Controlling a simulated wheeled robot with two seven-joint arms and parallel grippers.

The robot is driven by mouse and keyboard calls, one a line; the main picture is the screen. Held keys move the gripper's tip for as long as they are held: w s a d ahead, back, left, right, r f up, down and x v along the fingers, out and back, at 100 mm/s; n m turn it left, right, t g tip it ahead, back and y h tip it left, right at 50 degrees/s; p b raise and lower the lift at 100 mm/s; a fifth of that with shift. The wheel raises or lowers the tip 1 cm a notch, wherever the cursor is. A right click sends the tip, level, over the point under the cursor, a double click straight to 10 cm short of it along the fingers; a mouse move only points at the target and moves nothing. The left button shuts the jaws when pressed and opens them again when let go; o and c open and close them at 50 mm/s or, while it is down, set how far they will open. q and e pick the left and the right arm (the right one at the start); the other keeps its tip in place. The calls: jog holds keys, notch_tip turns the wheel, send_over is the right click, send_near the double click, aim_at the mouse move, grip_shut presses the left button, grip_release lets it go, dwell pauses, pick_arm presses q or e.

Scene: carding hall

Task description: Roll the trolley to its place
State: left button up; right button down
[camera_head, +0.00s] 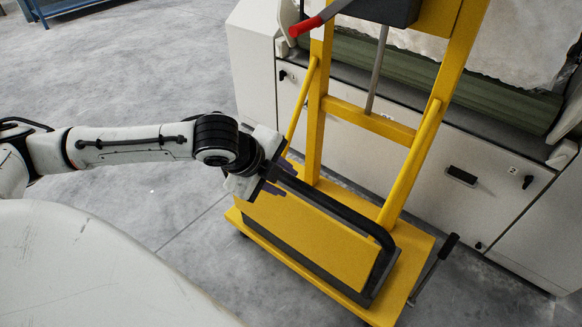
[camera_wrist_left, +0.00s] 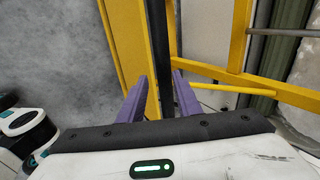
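A yellow trolley stands upright on the grey floor, with a low yellow deck (camera_head: 250,228) and a tall yellow frame (camera_head: 316,120). A black handle bar (camera_head: 340,208) runs above the deck and bends down at its right end. My left gripper (camera_head: 283,176) is at the left end of this bar. In the left wrist view the bar (camera_wrist_left: 158,50) lies between the purple fingers of my left gripper (camera_wrist_left: 160,88). I cannot tell whether both fingers press on it. My right gripper is in neither view.
A pale machine with white panels (camera_head: 480,195) stands close behind the trolley, with white fibre (camera_head: 480,40) and a green roller (camera_head: 400,68) on top. A red-gripped lever (camera_head: 305,27) sits high on the trolley. The floor (camera_head: 150,60) to the left is clear, up to a blue bench (camera_head: 38,14).

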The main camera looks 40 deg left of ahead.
aim_at(294, 196)
pick_arm(q)
jog(key=shift+w+a+r, duration=0.3)
jog(key=shift+w+a, duration=0.05)
jog(key=shift+a, duration=0.35)
jog(key=shift+s, duration=0.1)
jog(key=shift+w+f, duration=0.25)
jog(key=shift+f, duration=0.15)
jog(key=b+x, duration=0.2)
jog(key=x, duration=0.7)
jog(key=shift+w+a+f+b, duration=0.1)
jog(key=shift+a+f+b, duration=0.1)
jog(key=shift+b, duration=0.2)
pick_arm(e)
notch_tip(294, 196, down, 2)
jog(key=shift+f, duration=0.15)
pick_arm(q)
grip_shut()
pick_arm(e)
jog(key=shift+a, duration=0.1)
pick_arm(q)
jog(key=shift+d, duration=0.1)
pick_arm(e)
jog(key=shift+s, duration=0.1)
